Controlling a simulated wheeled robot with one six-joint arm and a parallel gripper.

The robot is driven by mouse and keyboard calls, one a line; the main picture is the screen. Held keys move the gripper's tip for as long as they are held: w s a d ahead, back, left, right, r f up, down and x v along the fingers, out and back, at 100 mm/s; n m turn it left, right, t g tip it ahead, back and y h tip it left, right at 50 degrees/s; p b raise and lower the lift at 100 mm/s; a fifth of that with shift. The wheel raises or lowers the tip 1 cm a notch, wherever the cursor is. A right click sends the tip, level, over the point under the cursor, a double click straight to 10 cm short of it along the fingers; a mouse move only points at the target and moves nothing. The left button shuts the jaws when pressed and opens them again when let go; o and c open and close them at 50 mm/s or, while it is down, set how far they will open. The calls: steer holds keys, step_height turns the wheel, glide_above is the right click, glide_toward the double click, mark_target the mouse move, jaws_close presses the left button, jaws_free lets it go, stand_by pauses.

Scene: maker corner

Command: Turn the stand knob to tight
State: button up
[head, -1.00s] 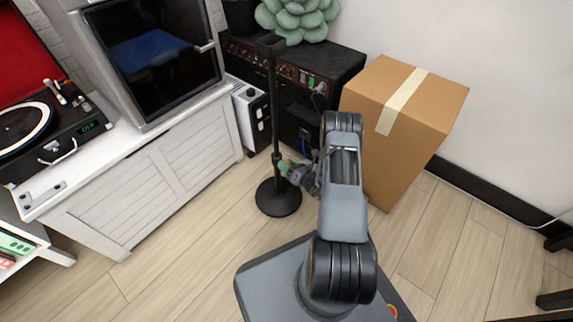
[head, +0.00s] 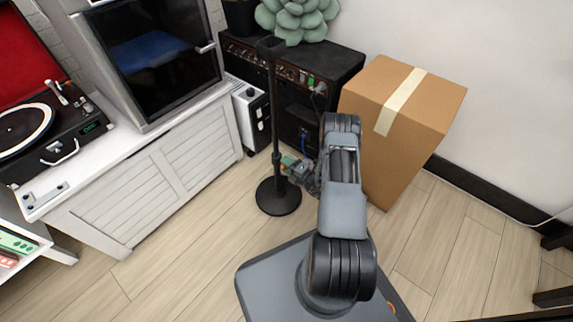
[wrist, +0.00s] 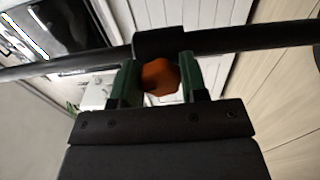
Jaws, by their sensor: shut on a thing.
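The black microphone stand (head: 273,110) stands upright on its round base (head: 278,197) in front of the amplifier. In the wrist view its pole (wrist: 240,38) runs across the picture, with a black collar (wrist: 160,42) at the middle. The orange knob (wrist: 160,77) sits at this collar. My gripper (wrist: 160,80) is shut on the knob, with one green finger on each side of it. In the head view my gripper (head: 290,167) is at the lower part of the pole, and the knob is mostly hidden there. I cannot read any tight mark.
A cardboard box (head: 410,120) stands close to the right of my arm. The black amplifier (head: 320,70) with a plant (head: 298,18) is behind the stand. A white cabinet (head: 150,175) with a turntable (head: 40,130) is at left. Wooden floor is free at front left.

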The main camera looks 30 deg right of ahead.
steer(key=shift+m, duration=1.5)
steer(key=shift+f+m, duration=0.1)
steer(key=shift+m, duration=0.2)
steer(key=o, duration=0.9)
steer(key=shift+o, duration=0.2)
steer(key=shift+s, duration=0.1)
steer(key=p+v, duration=0.4)
steer(key=v, duration=0.9)
steer(key=shift+s, duration=0.3)
steer(key=shift+d, duration=0.1)
